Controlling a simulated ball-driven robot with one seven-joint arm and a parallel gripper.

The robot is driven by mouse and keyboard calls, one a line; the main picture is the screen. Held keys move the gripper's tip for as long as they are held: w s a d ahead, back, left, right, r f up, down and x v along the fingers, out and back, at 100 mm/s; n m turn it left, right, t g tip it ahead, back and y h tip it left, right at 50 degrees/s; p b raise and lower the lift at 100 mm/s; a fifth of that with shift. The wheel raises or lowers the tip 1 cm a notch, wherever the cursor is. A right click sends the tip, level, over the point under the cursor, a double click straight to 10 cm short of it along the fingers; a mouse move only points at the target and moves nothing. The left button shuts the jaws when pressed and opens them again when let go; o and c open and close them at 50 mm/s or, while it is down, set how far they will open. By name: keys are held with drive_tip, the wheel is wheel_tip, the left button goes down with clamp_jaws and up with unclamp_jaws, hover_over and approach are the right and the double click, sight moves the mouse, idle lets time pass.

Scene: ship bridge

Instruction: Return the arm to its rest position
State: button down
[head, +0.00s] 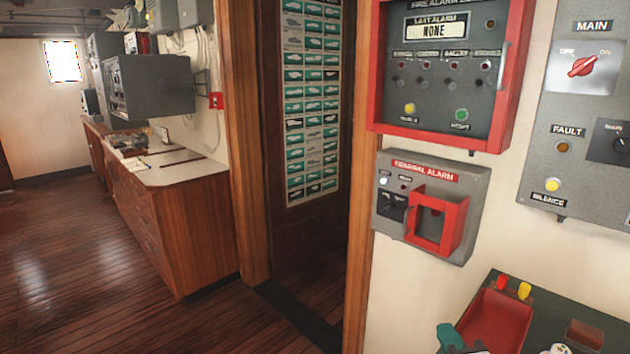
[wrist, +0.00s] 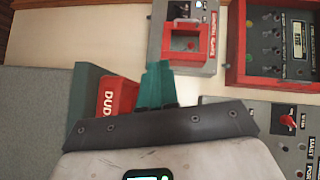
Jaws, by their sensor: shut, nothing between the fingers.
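My gripper (wrist: 158,85) shows in the wrist view with its teal fingers together and nothing between them. The fingers point at the wall just below the general alarm box.
The general alarm box (head: 465,185), fire alarm panel (head: 518,115) and main panel (head: 546,135) are on the wall.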

drive_tip(key=s+d+f+n+g+h, duration=0.1)
drive_tip(key=s+d+f+n+g, duration=0.3)
drive_tip(key=s+f, duration=0.35)
drive_tip(key=s+d+f+n+g, duration=0.3)
drive_tip(key=s+f+n+g, duration=0.1)
drive_tip(key=s+f, duration=0.4)
drive_tip(key=s+f+n+g, duration=0.3)
drive_tip(key=s+f+n, duration=0.1)
drive_tip(key=s, duration=0.4)
drive_tip(key=s+a+f+n+g+y, duration=0.1)
drive_tip(key=s+f+n+g, duration=0.3)
drive_tip(key=s, duration=0.5)
drive_tip(key=shift+s+a+f, duration=0.2)
drive_tip(key=shift+a+f, duration=0.05)
drive_tip(key=shift+f, duration=0.55)
drive_tip(key=c, duration=1.8)
unclamp_jaws()
drive_tip(key=shift+c, duration=0.2)
